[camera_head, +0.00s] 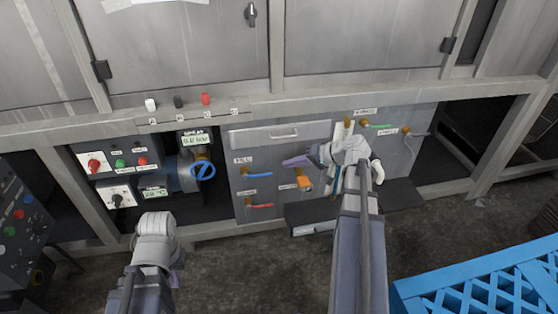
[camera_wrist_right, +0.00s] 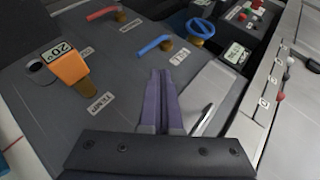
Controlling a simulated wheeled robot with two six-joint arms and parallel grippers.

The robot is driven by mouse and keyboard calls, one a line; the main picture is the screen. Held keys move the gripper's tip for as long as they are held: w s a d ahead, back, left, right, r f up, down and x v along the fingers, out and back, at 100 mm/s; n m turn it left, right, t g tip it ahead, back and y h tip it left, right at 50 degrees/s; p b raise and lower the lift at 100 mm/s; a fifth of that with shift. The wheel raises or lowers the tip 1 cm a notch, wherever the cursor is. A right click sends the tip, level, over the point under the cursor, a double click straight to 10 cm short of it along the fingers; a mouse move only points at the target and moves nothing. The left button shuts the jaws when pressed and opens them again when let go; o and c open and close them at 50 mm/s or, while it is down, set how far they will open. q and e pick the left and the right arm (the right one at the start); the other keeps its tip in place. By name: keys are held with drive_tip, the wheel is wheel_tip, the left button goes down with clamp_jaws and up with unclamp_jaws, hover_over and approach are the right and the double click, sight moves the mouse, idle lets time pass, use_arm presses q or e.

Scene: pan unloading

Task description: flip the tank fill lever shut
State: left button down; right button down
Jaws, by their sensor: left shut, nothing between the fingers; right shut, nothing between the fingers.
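The tank fill lever is a blue handle (camera_head: 259,174) on a brass valve, below the FILL label on the grey panel (camera_head: 232,190). It lies about level, with its tip pointing right. In the right wrist view the blue lever (camera_wrist_right: 154,45) is ahead of the fingertips and apart from them. My right gripper (camera_head: 286,163) is shut and empty, with purple fingers pointing left, just up and right of the lever's tip; it also shows in the right wrist view (camera_wrist_right: 160,73). My left gripper (camera_head: 175,279) is shut, low at the left, away from the panel.
A red lever (camera_head: 260,206) sits below the blue one. An orange gauge (camera_head: 304,181) is close below my right gripper. A drawer handle (camera_head: 284,135) is above. A blue valve wheel (camera_head: 203,171) is to the left. A blue crate (camera_head: 480,292) stands at the lower right.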

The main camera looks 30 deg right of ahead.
drive_tip(key=shift+f+v, duration=0.2)
drive_tip(key=shift+v, duration=1)
drive_tip(key=shift+s+d, duration=0.1)
drive_tip(key=shift+d, duration=0.05)
drive_tip(key=s+a+f+n+g+h+p, duration=0.1)
drive_tip(key=s+a+f+n+g+h, duration=0.3)
drive_tip(key=a, duration=0.7)
drive_tip(key=s+a+f+n+g+h+p, duration=0.1)
drive_tip(key=s+a+n+g+h, duration=0.15)
drive_tip(key=s+a, duration=0.6)
drive_tip(key=s+a+f+n+g+h+p, duration=0.1)
drive_tip(key=s+a+f+n+g+h, duration=0.2)
drive_tip(key=a, duration=1.1)
wheel_tip(320, 180, up, 39)
drive_tip(key=w+p, duration=0.1)
drive_tip(key=p, duration=3.7)
drive_tip(key=shift+d+y, duration=0.3)
drive_tip(key=shift+y, duration=0.15)
drive_tip(key=shift+f+t, duration=0.15)
drive_tip(key=shift+t, duration=0.1)
